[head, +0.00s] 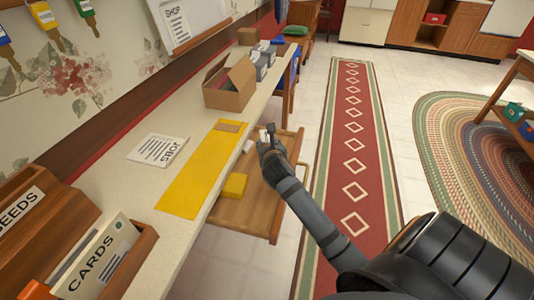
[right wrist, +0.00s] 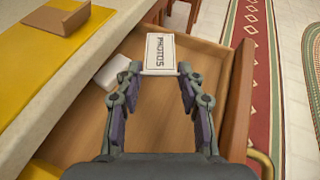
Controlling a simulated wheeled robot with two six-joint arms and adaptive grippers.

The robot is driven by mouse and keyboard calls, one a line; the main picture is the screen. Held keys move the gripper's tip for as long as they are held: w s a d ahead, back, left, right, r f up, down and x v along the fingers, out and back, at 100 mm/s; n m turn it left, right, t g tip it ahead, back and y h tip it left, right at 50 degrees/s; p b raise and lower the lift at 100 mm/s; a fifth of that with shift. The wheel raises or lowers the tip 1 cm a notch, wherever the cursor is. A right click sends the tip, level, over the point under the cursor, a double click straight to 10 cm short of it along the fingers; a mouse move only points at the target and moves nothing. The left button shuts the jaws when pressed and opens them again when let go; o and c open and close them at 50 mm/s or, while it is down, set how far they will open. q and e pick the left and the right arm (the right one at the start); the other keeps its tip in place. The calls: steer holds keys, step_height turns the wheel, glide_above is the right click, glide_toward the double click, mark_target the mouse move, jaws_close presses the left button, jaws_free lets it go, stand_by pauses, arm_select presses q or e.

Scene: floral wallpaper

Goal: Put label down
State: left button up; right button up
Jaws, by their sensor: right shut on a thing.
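A white label (right wrist: 160,50) printed PHOTOS is between the fingertips of my right gripper (right wrist: 160,71) in the right wrist view. The gripper is shut on it and holds it over the open wooden drawer (right wrist: 165,125). In the head view the right gripper (head: 268,143) is above the far part of the drawer (head: 245,212), beside the counter edge. The label is mostly hidden there, with only a small white part showing. My left gripper is not in view.
A yellow block (head: 234,186) lies in the drawer, and a pale block (right wrist: 112,72) shows in the right wrist view.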

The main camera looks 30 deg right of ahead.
steer(key=f, duration=0.1)
steer(key=f+b, duration=0.1)
steer(key=f, duration=0.1)
steer(key=shift+w+a, duration=0.15)
steer(key=shift+a, duration=0.05)
steer(key=shift+f, duration=0.35)
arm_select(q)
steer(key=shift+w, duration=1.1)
arm_select(e)
steer(key=o, duration=0.7)
steer(key=shift+f, duration=0.1)
steer(key=shift+o, duration=0.2)
